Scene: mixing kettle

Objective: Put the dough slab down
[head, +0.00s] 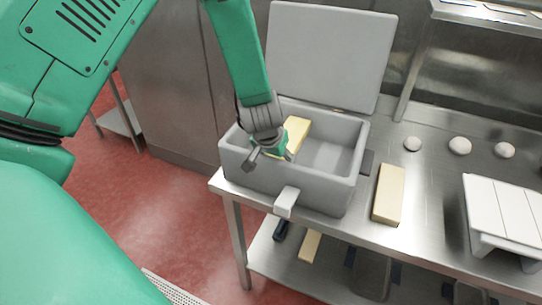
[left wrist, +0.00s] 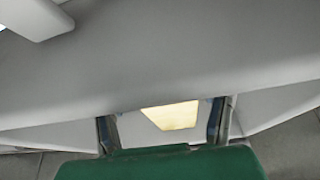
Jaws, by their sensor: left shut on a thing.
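The dough slab (head: 297,132) is a pale yellow block inside the grey open box-shaped kettle (head: 250,175), at its left part. It also shows in the left wrist view (left wrist: 172,115), between my fingers and partly hidden. My left gripper (head: 268,155) reaches down into the kettle from above and is shut on the slab. The fingertips are partly hidden in the head view. I cannot tell whether the slab touches the kettle floor. My right gripper is in neither view.
The kettle's lid (head: 330,55) stands open behind it. A second pale slab (head: 388,195) lies on the steel table, right of the kettle. Dough balls (head: 459,146) and a white slatted stand (head: 503,215) are further right. Another pale block (head: 310,246) lies on the lower shelf.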

